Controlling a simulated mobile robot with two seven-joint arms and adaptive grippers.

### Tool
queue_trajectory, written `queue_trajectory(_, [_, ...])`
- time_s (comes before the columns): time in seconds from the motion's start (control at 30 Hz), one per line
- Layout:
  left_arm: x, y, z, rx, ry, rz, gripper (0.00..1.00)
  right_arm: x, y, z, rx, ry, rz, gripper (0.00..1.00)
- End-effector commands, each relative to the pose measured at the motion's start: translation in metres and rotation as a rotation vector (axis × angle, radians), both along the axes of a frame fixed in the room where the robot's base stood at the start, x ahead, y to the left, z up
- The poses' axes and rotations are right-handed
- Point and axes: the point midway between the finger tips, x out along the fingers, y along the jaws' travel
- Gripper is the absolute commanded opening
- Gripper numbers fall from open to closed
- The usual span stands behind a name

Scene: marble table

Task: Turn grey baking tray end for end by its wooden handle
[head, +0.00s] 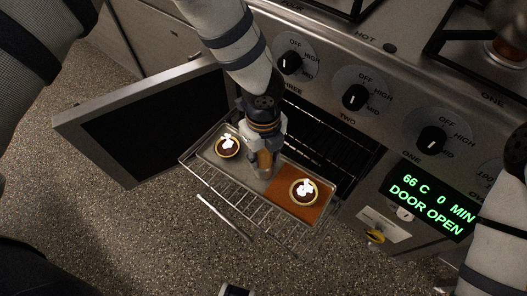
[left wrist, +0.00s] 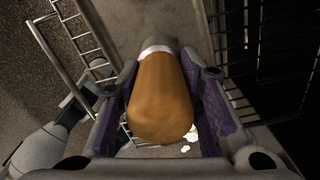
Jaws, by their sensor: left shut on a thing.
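The grey baking tray (head: 243,171) lies on the pulled-out wire rack in front of the open oven. Its left part is grey and its right part is orange-brown. A small tart with white topping (head: 227,148) sits on the grey part, and a second tart (head: 304,191) sits on the orange-brown part. My left gripper (head: 266,164) points down at the tray's middle, shut on the upright wooden handle (left wrist: 162,98). The handle fills the space between the fingers in the left wrist view. The handle's foot is largely hidden.
The wire rack (head: 210,184) extends from the oven beneath the tray. The oven door (head: 140,125) stands open at the left. Control knobs (head: 355,97) line the panel close behind my left arm. A display (head: 431,201) reads 66 C, 0 MIN, DOOR OPEN. Speckled floor lies below.

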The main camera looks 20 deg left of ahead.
Motion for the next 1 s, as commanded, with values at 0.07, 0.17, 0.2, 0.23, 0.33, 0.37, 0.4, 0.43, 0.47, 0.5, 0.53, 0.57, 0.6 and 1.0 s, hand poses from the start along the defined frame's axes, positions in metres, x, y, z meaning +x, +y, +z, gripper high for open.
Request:
queue_trajectory(0.07, [0.001, 0.000, -0.001, 0.000, -0.001, 0.000, 0.00, -0.001, 0.000, -0.001, 0.000, 0.002, 0.000, 0.40])
queue_trajectory(0.17, [0.000, 0.000, -0.003, 0.000, -0.001, 0.000, 0.00, -0.001, 0.000, -0.001, 0.000, 0.004, 0.000, 0.40])
queue_trajectory(0.2, [0.000, 0.000, -0.004, 0.000, -0.001, 0.000, 0.00, -0.001, 0.000, -0.002, 0.000, 0.005, 0.000, 0.40])
queue_trajectory(0.23, [0.000, 0.000, -0.005, 0.001, -0.001, 0.000, 0.00, -0.002, 0.000, -0.002, 0.000, 0.006, 0.000, 0.40])
queue_trajectory(0.33, [0.000, 0.000, -0.007, 0.000, -0.001, 0.000, 0.00, -0.002, 0.000, -0.003, 0.000, 0.008, 0.000, 0.40])
queue_trajectory(0.37, [0.001, 0.000, -0.006, 0.000, -0.001, 0.000, 0.40, -0.002, 0.000, -0.002, 0.000, 0.007, 0.000, 0.40])
queue_trajectory(0.4, [0.001, 0.000, -0.006, 0.000, -0.001, 0.000, 0.49, -0.002, 0.000, -0.002, 0.000, 0.007, 0.000, 0.40])
queue_trajectory(0.43, [0.001, 0.000, -0.006, 0.000, -0.001, 0.000, 0.56, -0.002, 0.000, -0.002, 0.000, 0.007, 0.000, 0.40])
queue_trajectory(0.47, [0.001, 0.000, -0.006, 0.000, -0.001, 0.000, 0.56, -0.002, 0.000, -0.002, 0.000, 0.006, 0.000, 0.40])
queue_trajectory(0.5, [0.001, 0.000, -0.006, 0.000, -0.001, 0.000, 0.56, -0.002, 0.000, -0.002, 0.000, 0.006, 0.000, 0.40])
queue_trajectory(0.53, [0.001, 0.000, -0.006, 0.000, -0.001, 0.000, 0.56, -0.002, 0.000, -0.002, 0.000, 0.006, 0.000, 0.40])
queue_trajectory(0.57, [0.000, 0.000, -0.006, 0.000, -0.001, 0.000, 0.56, -0.002, 0.000, -0.002, 0.000, 0.006, 0.000, 0.40])
queue_trajectory(0.6, [0.000, 0.000, -0.006, 0.000, -0.001, 0.000, 0.56, -0.002, 0.000, -0.002, 0.000, 0.007, 0.000, 0.40])
queue_trajectory(1.0, [0.002, 0.000, 0.051, -0.003, -0.006, 0.001, 0.56, -0.002, 0.000, -0.002, 0.000, 0.007, 0.000, 0.40])
